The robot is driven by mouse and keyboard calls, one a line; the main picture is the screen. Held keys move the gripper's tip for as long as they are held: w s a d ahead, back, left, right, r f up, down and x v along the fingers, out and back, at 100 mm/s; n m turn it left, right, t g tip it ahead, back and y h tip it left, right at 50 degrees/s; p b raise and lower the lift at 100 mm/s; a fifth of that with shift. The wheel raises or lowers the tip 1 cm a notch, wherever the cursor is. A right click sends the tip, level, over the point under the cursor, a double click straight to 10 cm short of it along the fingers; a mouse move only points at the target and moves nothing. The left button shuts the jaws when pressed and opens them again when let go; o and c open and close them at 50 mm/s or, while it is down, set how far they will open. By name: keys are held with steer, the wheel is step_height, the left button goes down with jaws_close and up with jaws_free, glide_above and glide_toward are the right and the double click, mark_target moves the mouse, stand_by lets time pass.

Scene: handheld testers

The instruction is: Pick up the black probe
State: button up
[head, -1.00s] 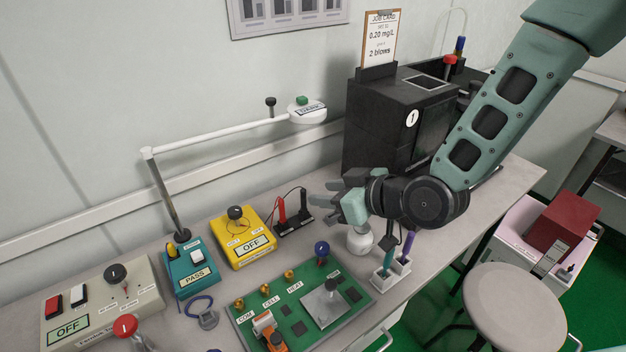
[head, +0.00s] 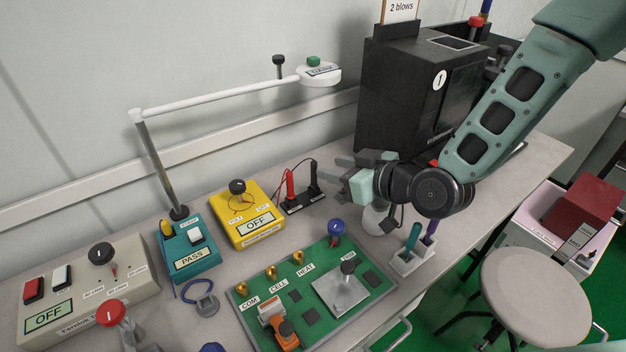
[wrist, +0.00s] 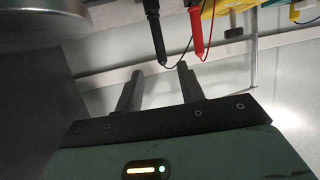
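The black probe (head: 314,178) stands upright in a dark holder on the bench, just right of the red probe (head: 290,186). In the wrist view the black probe (wrist: 157,36) hangs from the top of the picture, ahead of the fingers and roughly between their lines, with the red probe (wrist: 197,38) to its right. My gripper (head: 337,169) is close to the right of the black probe in the head view. Its two fingers (wrist: 160,75) are apart with nothing between them. A gap shows between the fingertips and the probe.
The black box instrument (head: 415,95) stands behind my gripper. A yellow meter (head: 258,228) is left of the probes, joined by thin leads. A green board (head: 310,290) lies in front. A white holder (head: 415,258) with teal and purple tools stands below my wrist.

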glide_above(314, 186)
steer(key=shift+w+f, duration=0.25)
steer(key=shift+f, duration=0.3)
steer(key=shift+w+f, duration=0.2)
steer(key=shift+f, duration=0.35)
jaws_close()
